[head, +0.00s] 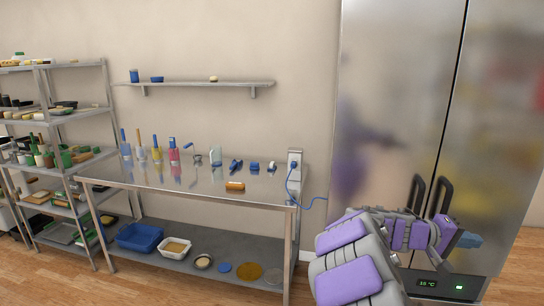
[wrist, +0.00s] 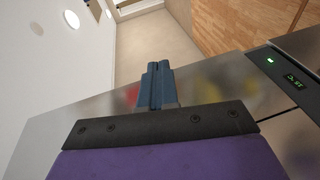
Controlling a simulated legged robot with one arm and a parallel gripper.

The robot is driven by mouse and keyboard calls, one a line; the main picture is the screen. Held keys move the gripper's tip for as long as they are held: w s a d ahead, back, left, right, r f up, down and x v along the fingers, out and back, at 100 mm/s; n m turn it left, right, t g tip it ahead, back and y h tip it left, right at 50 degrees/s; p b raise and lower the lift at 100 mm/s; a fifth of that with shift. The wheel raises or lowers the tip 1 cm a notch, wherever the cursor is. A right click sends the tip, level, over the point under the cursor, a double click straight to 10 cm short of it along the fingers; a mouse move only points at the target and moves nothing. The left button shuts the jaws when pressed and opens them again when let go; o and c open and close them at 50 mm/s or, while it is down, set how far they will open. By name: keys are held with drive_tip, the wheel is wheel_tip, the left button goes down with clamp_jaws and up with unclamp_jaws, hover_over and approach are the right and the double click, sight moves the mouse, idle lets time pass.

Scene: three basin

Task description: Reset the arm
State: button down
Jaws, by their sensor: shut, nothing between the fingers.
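My arm, grey with purple pads, reaches in from the bottom right of the head view, in front of the steel fridge (head: 385,85). My gripper (head: 470,240) is at the arm's end, a small blue shape near the fridge's lower front. In the wrist view my gripper (wrist: 157,68) shows as two blue fingers side by side, closed together with nothing between them. I cannot tell how far the fingers are from the fridge door.
A steel table (head: 200,176) with bottles and small tools stands left of the fridge. Its lower shelf holds a blue basin (head: 139,237) and a white basin (head: 174,247). Shelving (head: 75,116) stands at far left. Wooden floor shows in front.

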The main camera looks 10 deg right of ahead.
drive_tip(key=s+a+f+n+y, duration=0.1)
drive_tip(key=s+a+f+y, duration=0.3)
drive_tip(key=s+a, duration=0.5)
drive_tip(key=s+a+f+n+y, duration=0.1)
drive_tip(key=s+a+f+y, duration=0.3)
drive_tip(key=s+a, duration=0.5)
drive_tip(key=s+a+f+n+t+y, duration=0.1)
drive_tip(key=s+a+f+y, duration=0.3)
drive_tip(key=a, duration=2.1)
drive_tip(key=s+y, duration=0.3)
drive_tip(key=s, duration=0.2)
drive_tip(key=shift+f+y, duration=0.3)
drive_tip(key=shift+y, duration=0.1)
drive_tip(key=shift+s, duration=0.1)
